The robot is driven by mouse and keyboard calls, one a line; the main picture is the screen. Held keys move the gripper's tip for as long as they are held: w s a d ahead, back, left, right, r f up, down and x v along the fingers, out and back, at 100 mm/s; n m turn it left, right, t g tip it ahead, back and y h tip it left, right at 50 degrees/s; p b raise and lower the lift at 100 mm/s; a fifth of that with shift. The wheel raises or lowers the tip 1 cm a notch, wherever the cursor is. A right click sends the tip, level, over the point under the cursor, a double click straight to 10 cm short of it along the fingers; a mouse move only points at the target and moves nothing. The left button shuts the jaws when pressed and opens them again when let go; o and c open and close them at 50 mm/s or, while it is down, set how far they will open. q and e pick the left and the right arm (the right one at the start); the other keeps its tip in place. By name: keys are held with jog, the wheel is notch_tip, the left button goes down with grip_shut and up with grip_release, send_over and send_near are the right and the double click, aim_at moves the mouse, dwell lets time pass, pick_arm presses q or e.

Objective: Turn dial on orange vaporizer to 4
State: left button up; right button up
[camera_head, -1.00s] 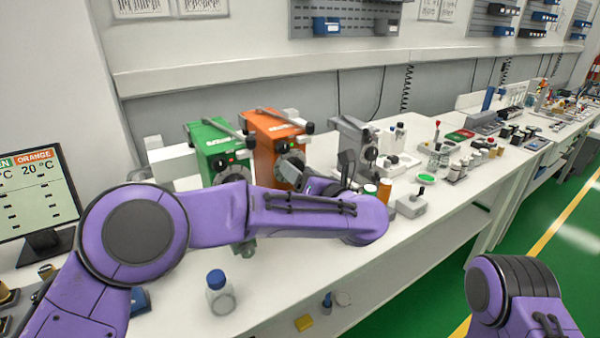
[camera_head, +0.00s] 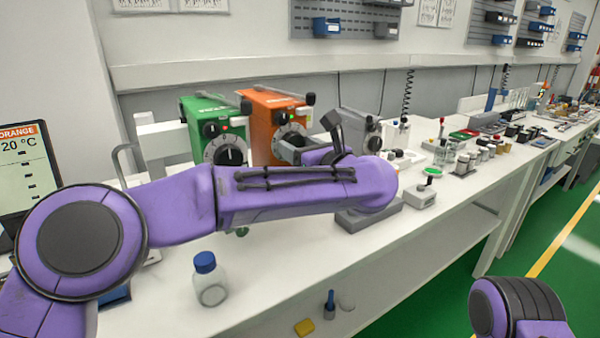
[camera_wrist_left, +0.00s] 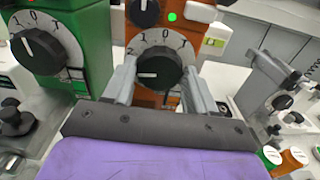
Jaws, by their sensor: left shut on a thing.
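The orange vaporizer (camera_head: 262,125) stands at the back of the bench, just right of the green vaporizer (camera_head: 203,125). Its black dial (camera_wrist_left: 160,68) sits in a white numbered ring in the left wrist view, with 0 and 1 near the top. A white mark on the dial points left. My left gripper (camera_wrist_left: 158,76) has one finger on each side of this dial and is shut on it. In the head view my left gripper (camera_head: 290,150) is at the vaporizer's front and partly covers the dial. My right gripper is out of view.
The green vaporizer's dial is close on the left. A grey device (camera_head: 358,128) stands to the right. A blue-capped bottle (camera_head: 210,281) stands at the front of the bench. Several small bottles and instruments fill the bench farther right.

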pick_arm(q)
jog(key=n+b, duration=0.2)
jog(key=b, duration=0.1)
jog(key=n+b, duration=0.2)
jog(key=b, duration=0.1)
jog(key=n+b, duration=0.2)
jog(key=b, duration=0.1)
jog(key=shift+a+f, duration=0.1)
jog(key=shift+f, duration=0.3)
jog(key=shift+s+r+n+h+b, duration=0.1)
jog(key=shift+r+n+h+b, duration=0.05)
jog(key=shift+n+b, duration=0.6)
jog(key=shift+r+n+h+b, duration=0.1)
jog(key=shift+n+h+b, duration=0.05)
jog(key=shift+n+b, duration=0.55)
jog(key=o, duration=1.1)
jog(key=shift+c, duration=0.2)
jog(key=v, duration=1)
jog(key=shift+s+b, duration=0.3)
jog(key=shift+b, duration=0.15)
